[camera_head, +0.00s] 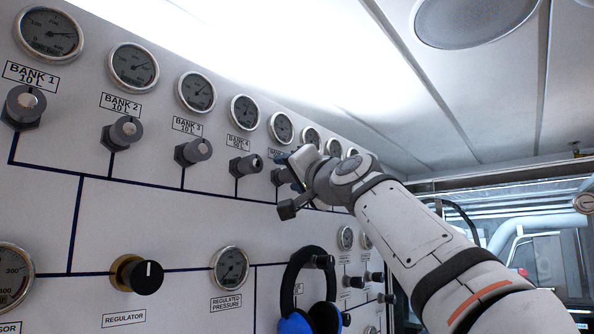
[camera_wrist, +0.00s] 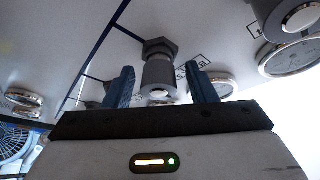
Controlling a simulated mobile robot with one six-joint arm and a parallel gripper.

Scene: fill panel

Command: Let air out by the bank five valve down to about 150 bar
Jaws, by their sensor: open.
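The bank five valve (camera_head: 278,177) is a grey knob on the white panel, partly hidden behind my gripper (camera_head: 292,176) in the head view. Its gauge (camera_head: 281,127) sits above it, and the needle is too small to read. The label below that gauge is partly covered. In the wrist view, a grey valve knob with a hex collar (camera_wrist: 158,72) shows between the two blue-grey fingers of my gripper (camera_wrist: 159,68). The fingers are apart, one on each side of the knob, with visible gaps. I cannot tell whether the fingertips reach around it.
The bank 4 valve (camera_head: 245,165) is close on the left, with the bank 3 valve (camera_head: 194,151) beyond it. Blue ear defenders (camera_head: 311,319) hang below my gripper. The regulator knob (camera_head: 137,274) is lower left. More gauges continue to the right, partly behind my arm.

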